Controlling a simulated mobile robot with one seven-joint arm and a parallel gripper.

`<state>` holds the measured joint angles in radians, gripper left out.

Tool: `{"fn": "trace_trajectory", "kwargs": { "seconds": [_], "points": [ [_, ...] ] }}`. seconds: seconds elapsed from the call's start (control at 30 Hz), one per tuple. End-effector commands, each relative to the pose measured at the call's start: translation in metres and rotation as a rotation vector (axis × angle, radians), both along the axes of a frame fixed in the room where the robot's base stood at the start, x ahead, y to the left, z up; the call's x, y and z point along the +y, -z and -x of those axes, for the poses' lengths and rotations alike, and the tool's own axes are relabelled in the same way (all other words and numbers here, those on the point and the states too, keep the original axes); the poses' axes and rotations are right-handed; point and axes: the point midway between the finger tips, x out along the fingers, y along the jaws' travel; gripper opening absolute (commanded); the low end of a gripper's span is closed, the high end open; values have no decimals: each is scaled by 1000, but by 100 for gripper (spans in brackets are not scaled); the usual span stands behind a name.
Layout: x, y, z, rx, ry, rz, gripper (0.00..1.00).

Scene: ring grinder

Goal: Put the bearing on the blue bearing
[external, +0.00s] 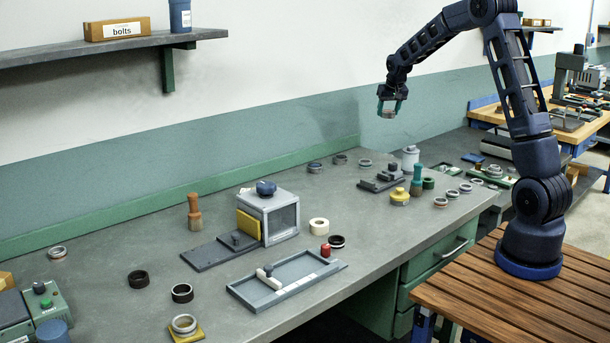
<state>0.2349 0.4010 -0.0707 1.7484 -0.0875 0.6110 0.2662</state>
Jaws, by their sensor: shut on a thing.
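My gripper (390,112) is high above the back of the bench, near the wall, pointing down. Its teal fingers are shut on a small ring-shaped bearing (388,112), which looks grey with a reddish tint. A dark bluish ring (314,167) lies flat at the back of the bench, below and left of my gripper. It looks like the blue bearing, but its colour is hard to tell at this size. The held bearing is well clear of the bench and of every other ring.
Other rings (365,163) lie around the bench (370,225).

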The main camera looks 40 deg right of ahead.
Motion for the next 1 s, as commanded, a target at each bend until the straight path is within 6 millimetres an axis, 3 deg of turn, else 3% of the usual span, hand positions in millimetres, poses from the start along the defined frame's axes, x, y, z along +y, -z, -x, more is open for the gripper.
{"fn": "trace_trajectory", "kwargs": {
  "seconds": [0.13, 0.23, 0.5, 0.7, 0.9, 1.0],
  "points": [
    [11, -10, -8, -3, -15, 0, 25],
    [33, -13, -22, -1, -45, 0, 25],
    [134, -24, -75, -3, -170, 0, 25],
    [210, -31, -103, -3, -259, 0, 25],
    [261, -35, -116, -2, -314, 0, 25],
    [272, -36, -118, -2, -326, 0, 25]
  ]
}}
